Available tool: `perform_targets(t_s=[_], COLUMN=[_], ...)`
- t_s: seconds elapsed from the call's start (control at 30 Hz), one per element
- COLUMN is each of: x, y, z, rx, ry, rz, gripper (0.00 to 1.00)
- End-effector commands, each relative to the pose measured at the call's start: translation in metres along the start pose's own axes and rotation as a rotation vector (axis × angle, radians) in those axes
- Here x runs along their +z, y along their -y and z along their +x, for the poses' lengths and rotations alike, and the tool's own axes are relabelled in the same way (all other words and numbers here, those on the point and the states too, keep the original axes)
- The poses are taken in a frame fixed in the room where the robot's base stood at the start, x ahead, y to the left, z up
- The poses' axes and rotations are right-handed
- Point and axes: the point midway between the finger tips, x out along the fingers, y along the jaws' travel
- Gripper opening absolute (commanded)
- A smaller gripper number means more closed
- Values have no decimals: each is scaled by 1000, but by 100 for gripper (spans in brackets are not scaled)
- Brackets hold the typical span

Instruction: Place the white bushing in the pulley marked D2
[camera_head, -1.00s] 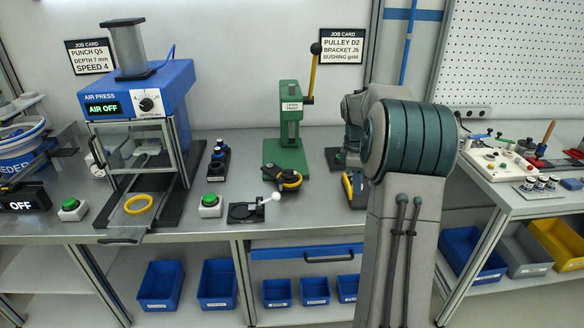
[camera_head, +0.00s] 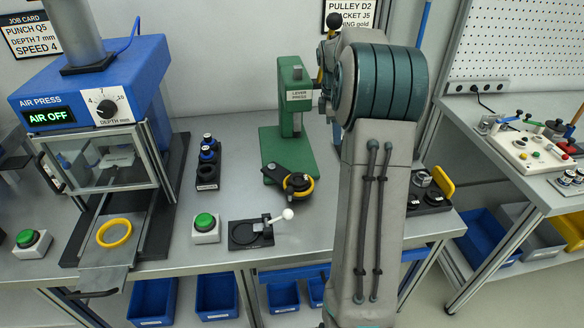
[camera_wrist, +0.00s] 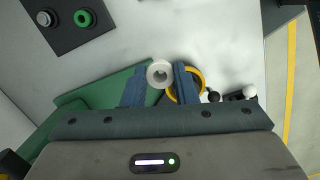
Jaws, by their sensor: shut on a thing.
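In the wrist view the white bushing (camera_wrist: 159,73) is a short ring with a hole, held between the two blue-grey fingers of my gripper (camera_wrist: 159,85). My gripper is shut on it. A pulley with a yellow rim (camera_wrist: 200,77) shows partly below and beside the right finger, much of it covered by the finger. In the head view a black pulley with a yellow rim (camera_head: 299,187) sits at the front of the green lever press (camera_head: 291,145). I cannot read a mark on it. In the head view my arm hides my gripper and the bushing.
A dark tray (camera_wrist: 67,36) holds a grey and a green ring. The job card (camera_head: 349,14) names pulley D2 and a gold bushing. A white-knobbed fixture (camera_head: 245,238) lies in front.

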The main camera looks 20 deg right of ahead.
Motion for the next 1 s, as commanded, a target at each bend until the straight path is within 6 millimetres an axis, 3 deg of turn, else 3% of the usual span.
perform_targets(t_s=[0.5, 0.67, 1.0], x=[-97, -108, -113], y=[43, 47, 47], z=[49, 56, 94], rx=[-3, -2, -2], ry=[1, 1, 1], rz=[0, 1, 1], gripper=[5, 5, 5])
